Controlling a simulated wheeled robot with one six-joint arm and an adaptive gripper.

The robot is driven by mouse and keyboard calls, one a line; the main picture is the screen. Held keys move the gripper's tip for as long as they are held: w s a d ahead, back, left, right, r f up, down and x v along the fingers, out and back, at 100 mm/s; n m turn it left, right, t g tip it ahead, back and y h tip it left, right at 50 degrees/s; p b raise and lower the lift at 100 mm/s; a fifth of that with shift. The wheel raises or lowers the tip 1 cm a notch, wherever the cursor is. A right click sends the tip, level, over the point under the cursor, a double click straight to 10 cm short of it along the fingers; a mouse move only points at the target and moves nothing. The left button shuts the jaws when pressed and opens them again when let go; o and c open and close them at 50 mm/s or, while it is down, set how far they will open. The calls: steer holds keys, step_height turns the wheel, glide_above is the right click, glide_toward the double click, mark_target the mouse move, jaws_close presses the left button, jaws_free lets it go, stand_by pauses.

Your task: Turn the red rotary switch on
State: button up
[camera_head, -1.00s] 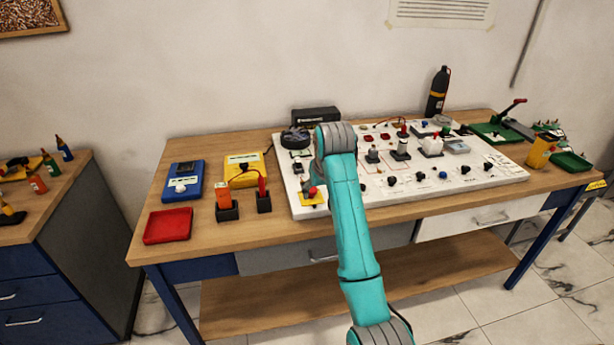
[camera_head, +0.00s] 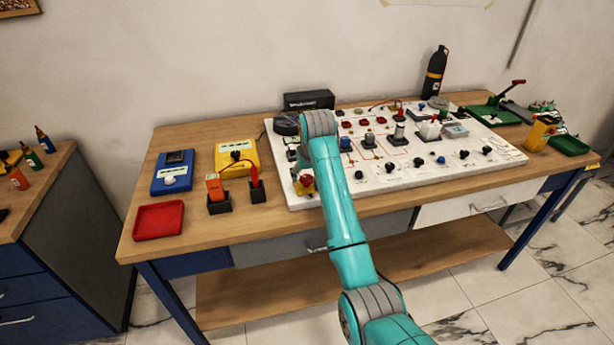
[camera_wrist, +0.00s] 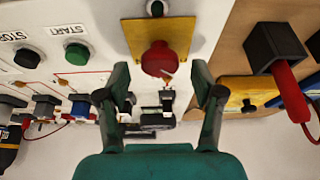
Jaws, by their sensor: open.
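The red rotary switch (camera_wrist: 159,60) is a round red knob on a yellow plate (camera_wrist: 178,30), seen in the wrist view. In the head view the red knob (camera_head: 306,180) shows at the front left corner of the white panel (camera_head: 415,178), partly beside my arm. My gripper (camera_wrist: 160,78) is open and empty. In the wrist view its two teal fingers stand apart on either side, with the knob between and just beyond the tips. I cannot tell whether they touch it. The gripper itself is hidden behind my arm in the head view.
A green START button (camera_wrist: 77,53) and a dark STOP button (camera_wrist: 27,57) are near the knob. An orange block in a black holder (camera_head: 216,190) and a red probe holder (camera_head: 257,188) stand left of the panel. A red tray (camera_head: 158,218) lies at the table's front left.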

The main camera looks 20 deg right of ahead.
steer(key=shift+w+f, duration=0.2)
steer(key=shift+f, duration=0.3)
steer(key=c, duration=1.1)
